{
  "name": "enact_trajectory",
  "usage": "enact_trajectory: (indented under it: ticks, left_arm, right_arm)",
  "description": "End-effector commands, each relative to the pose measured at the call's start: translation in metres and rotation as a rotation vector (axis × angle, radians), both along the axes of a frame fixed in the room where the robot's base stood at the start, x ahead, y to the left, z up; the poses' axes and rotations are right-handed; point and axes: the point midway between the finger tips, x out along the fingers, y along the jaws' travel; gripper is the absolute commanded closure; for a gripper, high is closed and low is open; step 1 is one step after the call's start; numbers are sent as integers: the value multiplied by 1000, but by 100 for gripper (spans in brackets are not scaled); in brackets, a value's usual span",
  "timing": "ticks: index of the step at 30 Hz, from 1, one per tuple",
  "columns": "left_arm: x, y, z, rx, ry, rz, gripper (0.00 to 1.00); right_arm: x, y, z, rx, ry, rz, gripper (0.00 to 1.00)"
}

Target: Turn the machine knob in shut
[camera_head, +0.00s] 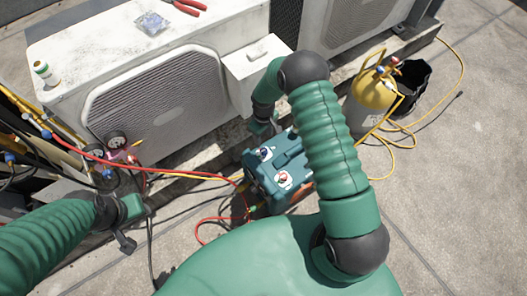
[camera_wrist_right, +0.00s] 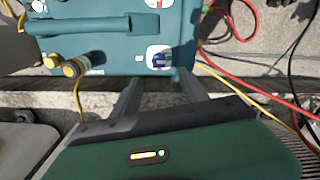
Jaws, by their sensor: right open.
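The teal machine (camera_head: 255,178) stands on the ground before the large white condenser. Its top has a handle and two white round plates, one with a dark blue knob (camera_head: 264,153) and one with a red knob (camera_head: 283,178). The right wrist view shows the machine (camera_wrist_right: 110,55) close up, with the blue knob (camera_wrist_right: 161,60) on its white plate. My right gripper (camera_wrist_right: 158,86) is open; its two fingers point at the machine, either side of the blue knob in that view, holding nothing. My left gripper (camera_head: 126,238) is low at left, away from the machine; its jaws are unclear.
The white condenser (camera_head: 140,95) bears red-handled pliers (camera_head: 187,6) and a small bag. Red and yellow hoses run to the machine from gauges (camera_head: 117,141) at left. A yellow-topped cylinder (camera_head: 372,90) and a black bag (camera_head: 412,82) stand at right. Concrete at lower right is clear.

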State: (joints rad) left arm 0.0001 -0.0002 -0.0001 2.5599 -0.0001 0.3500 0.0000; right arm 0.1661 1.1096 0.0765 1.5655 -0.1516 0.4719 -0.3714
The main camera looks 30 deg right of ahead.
Motion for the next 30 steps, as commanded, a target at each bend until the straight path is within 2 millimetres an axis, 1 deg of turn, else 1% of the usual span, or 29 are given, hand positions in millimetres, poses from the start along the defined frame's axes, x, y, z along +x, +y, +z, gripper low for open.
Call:
enact_trajectory:
  ticks: [1,6,9,12,16,23,26,30]
  left_arm:
    - [0,0,-10,0,0,0,64]
    - [0,0,-26,0,0,0,64]
    - [0,0,-33,0,0,0,64]
    - [0,0,-38,0,0,0,64]
    - [0,0,-40,0,0,0,64]
    - [0,0,-39,0,0,0,64]
    - [0,0,-39,0,0,0,64]
    - [0,0,-39,0,0,0,64]
  right_arm:
    - [-1,0,-20,0,2,0,48]
    - [-1,0,-64,0,1,-1,48]
    - [-1,0,-85,0,0,-1,48]
    - [0,0,-99,0,0,-1,48]
    - [0,0,-106,-1,-1,-1,48]
    - [0,0,-106,-1,-1,-1,48]
    - [0,0,-106,-1,-1,-1,59]
    - [0,-1,-106,-1,-1,-1,77]
